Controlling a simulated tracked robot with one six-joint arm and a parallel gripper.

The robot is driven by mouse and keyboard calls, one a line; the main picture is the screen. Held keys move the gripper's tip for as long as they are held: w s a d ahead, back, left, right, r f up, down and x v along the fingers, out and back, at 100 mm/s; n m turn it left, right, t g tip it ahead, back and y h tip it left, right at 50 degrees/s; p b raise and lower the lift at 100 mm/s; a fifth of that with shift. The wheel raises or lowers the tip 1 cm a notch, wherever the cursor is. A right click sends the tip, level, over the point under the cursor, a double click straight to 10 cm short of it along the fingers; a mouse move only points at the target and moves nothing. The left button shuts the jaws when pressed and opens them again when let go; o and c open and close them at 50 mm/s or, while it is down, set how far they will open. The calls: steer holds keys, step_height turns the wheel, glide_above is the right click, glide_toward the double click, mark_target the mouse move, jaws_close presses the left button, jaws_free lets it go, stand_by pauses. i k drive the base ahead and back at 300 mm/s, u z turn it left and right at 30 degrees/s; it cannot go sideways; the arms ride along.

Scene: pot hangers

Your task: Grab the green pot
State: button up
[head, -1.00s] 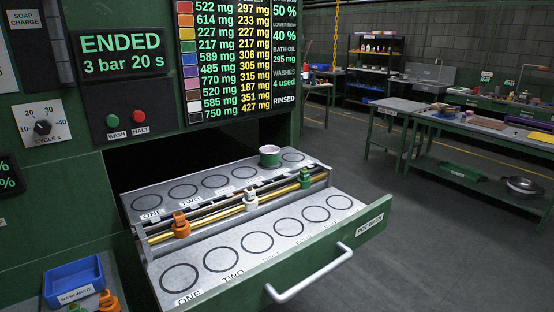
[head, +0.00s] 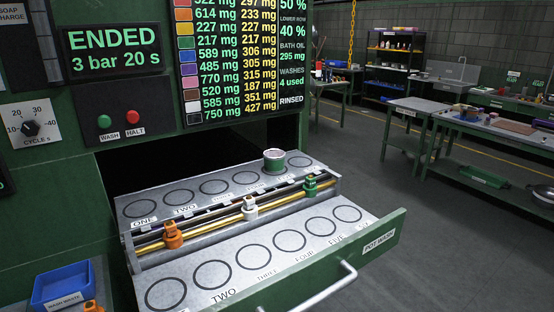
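The green pot (head: 273,160) is a small round pot with a green side and a pale rim. It stands upright on the back row of the open grey drawer (head: 130,289), toward the right end, between empty printed circles. My gripper is not in this view.
Orange (head: 173,235), white (head: 250,207) and green (head: 310,187) clips sit along brass rods between the two rows. The front row's circles are empty. A drawer handle (head: 318,291) juts out in front. A blue bin (head: 62,284) stands at lower left. Open floor (head: 440,240) lies to the right.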

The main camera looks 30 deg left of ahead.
mark_target(274, 161)
steer(key=z, duration=0.05)
steer(key=i, duration=2.7)
steer(key=u, duration=2.85)
